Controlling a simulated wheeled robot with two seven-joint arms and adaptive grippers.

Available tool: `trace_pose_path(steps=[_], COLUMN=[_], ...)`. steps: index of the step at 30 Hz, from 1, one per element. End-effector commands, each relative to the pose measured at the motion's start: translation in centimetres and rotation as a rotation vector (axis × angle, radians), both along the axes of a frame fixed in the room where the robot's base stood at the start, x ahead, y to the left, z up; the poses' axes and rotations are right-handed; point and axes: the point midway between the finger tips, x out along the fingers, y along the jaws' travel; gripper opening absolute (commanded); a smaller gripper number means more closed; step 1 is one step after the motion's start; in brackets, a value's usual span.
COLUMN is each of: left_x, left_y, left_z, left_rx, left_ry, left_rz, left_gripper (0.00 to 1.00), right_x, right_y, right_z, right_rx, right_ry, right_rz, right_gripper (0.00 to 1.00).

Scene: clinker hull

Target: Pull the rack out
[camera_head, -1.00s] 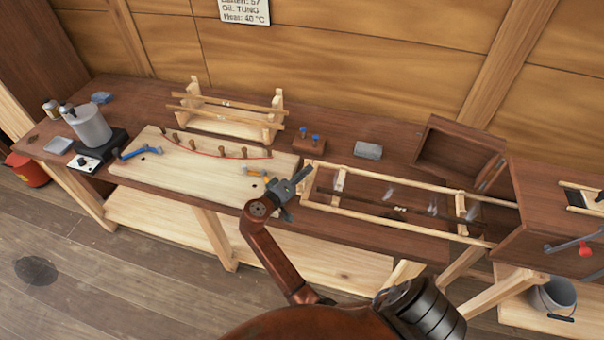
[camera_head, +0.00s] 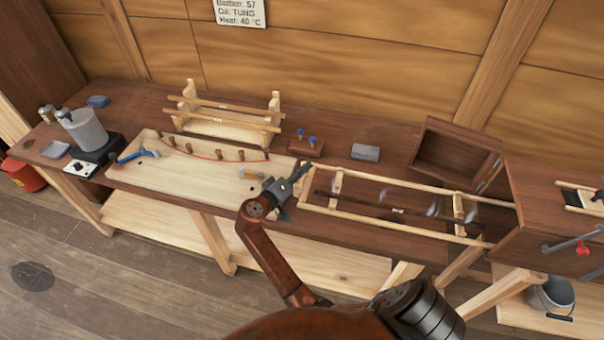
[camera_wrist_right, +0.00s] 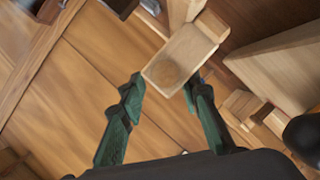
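The rack (camera_head: 378,227) is a long pale wooden frame of two rails with cross pieces. It lies level over the bench, far out of the dark wooden box (camera_head: 540,200), with its right end at the box mouth. A dark strip and faint wisps of vapour show along it. My right gripper (camera_head: 298,178) is at the rack's left end. In the right wrist view its green fingers (camera_wrist_right: 163,85) are apart, with a pale wooden block (camera_wrist_right: 185,55) near their tips; I cannot tell whether they touch it. My left gripper is not in view.
The box door (camera_head: 457,155) stands open behind the rack. A pale board (camera_head: 190,180) with pegs and a red line, a wooden stand (camera_head: 228,128) and a grey block (camera_head: 365,152) are on the bench. A bucket (camera_head: 553,300) stands below the box.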

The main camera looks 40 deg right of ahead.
Motion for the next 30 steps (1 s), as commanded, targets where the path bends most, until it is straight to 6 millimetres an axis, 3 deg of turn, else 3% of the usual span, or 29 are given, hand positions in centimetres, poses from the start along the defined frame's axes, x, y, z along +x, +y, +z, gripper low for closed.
trace_pose_path(steps=[6,12,18,30], left_x=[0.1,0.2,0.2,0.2], left_y=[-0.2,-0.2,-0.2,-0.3], left_z=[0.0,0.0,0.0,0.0], left_rx=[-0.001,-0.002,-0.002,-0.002], left_ry=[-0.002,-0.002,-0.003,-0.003], left_rz=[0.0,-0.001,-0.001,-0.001], left_gripper=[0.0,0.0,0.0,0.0], right_x=[0.1,0.1,0.0,0.0], right_y=[0.0,0.0,0.0,0.0], right_z=[5.0,7.8,8.7,8.5], right_rx=[-0.01,-0.007,-0.005,-0.004], right_ry=[-0.015,-0.01,-0.005,-0.002], right_rz=[-0.001,-0.001,-0.001,-0.001], right_gripper=[0.3,0.3,0.3,0.3])
